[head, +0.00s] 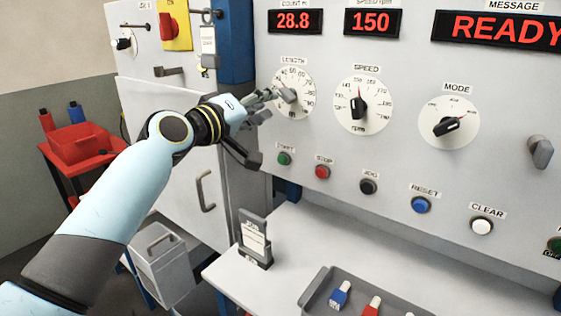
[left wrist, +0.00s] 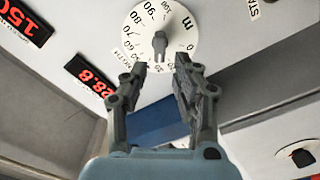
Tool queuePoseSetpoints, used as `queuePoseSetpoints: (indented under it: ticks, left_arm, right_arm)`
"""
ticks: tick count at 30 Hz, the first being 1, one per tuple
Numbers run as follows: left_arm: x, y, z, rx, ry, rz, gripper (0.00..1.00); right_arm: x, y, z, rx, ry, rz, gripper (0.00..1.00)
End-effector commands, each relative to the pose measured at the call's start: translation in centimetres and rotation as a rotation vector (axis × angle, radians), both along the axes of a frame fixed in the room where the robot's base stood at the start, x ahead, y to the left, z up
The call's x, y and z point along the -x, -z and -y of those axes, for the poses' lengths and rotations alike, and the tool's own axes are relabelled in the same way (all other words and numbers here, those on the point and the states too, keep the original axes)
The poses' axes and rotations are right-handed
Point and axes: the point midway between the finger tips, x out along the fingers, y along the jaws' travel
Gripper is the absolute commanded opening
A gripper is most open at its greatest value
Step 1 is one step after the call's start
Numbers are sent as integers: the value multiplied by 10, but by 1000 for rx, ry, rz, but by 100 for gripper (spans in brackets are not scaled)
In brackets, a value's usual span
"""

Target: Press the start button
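The green start button (head: 284,158) is on the grey control panel (head: 420,75), under a START label. My left gripper (head: 268,105) is up at the LENGTH dial (head: 307,108), above and left of the start button. In the left wrist view the gripper (left wrist: 160,66) has its fingers apart, with the dial's grey knob (left wrist: 160,44) just beyond and between the fingertips. I cannot tell whether they touch it. My right gripper is not in view.
The red stop button (head: 322,172) and black jog button (head: 368,186) are right of start. SPEED (head: 363,112) and MODE (head: 450,118) dials sit above. The message display (head: 505,28) reads READY. A small sign stand (head: 254,240) and a grey tray (head: 318,290) are below.

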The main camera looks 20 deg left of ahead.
Motion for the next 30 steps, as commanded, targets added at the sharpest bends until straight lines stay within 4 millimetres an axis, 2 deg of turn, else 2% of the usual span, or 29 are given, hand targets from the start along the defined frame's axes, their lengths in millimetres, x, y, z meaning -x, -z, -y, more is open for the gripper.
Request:
queuePoseSetpoints:
  ticks: [1,6,30]
  left_arm:
    - [0,0,0,0,0,0,20]
    - [0,0,0,0,0,0,0]
    - [0,0,0,0,0,0,0]
  right_arm:
    - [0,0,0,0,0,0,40]
    - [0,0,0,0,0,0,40]
    - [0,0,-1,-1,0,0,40]
